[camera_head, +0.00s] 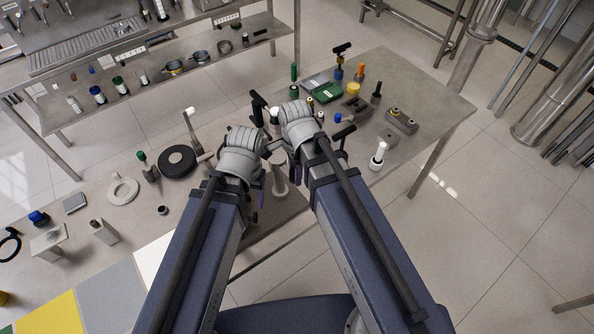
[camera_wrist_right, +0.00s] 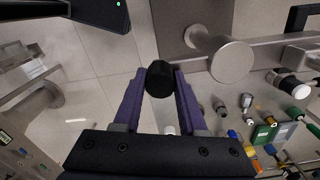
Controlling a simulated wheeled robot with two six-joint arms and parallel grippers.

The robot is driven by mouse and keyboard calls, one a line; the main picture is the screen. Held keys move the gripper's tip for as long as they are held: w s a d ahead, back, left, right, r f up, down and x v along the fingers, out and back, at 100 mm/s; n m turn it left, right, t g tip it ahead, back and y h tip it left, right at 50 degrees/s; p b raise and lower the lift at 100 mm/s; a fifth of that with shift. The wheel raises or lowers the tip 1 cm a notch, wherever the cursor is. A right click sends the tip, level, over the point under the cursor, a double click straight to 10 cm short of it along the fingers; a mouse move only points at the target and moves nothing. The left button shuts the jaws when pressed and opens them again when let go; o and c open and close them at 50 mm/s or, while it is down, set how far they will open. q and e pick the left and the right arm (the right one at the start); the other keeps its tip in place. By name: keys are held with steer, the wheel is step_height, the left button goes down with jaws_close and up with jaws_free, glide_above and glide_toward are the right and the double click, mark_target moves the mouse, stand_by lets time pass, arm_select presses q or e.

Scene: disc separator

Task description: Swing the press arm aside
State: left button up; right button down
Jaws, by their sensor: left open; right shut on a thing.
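My right gripper (camera_wrist_right: 160,85), with purple fingers, is shut on a black round knob (camera_wrist_right: 160,77) in the right wrist view. A grey metal bar with a flat round pad (camera_wrist_right: 232,62) lies just right of the knob. How the knob joins the bar is hidden. In the head view a pale metal post (camera_head: 280,180) stands between my two wrists, and the knob is hidden by my arms. My left gripper (camera_head: 259,194) is close beside the post, mostly covered by its own wrist, and is open.
A black disc (camera_head: 177,162) and a white ring (camera_head: 123,190) lie on the bench left of my arms. Several bottles, a green box (camera_head: 327,92) and a grey block (camera_head: 401,121) crowd the bench beyond.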

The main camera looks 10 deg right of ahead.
steer(key=shift+s+a, duration=0.1)
steer(key=shift+s, duration=0.05)
stand_by(0.3)
steer(key=shift+c, duration=2.3)
jaws_free()
steer(key=shift+r, duration=0.15)
step_height(320, 180, up, 8)
steer(key=p, duration=0.8)
steer(key=shift+f, duration=0.2)
steer(key=shift+f, duration=0.1)
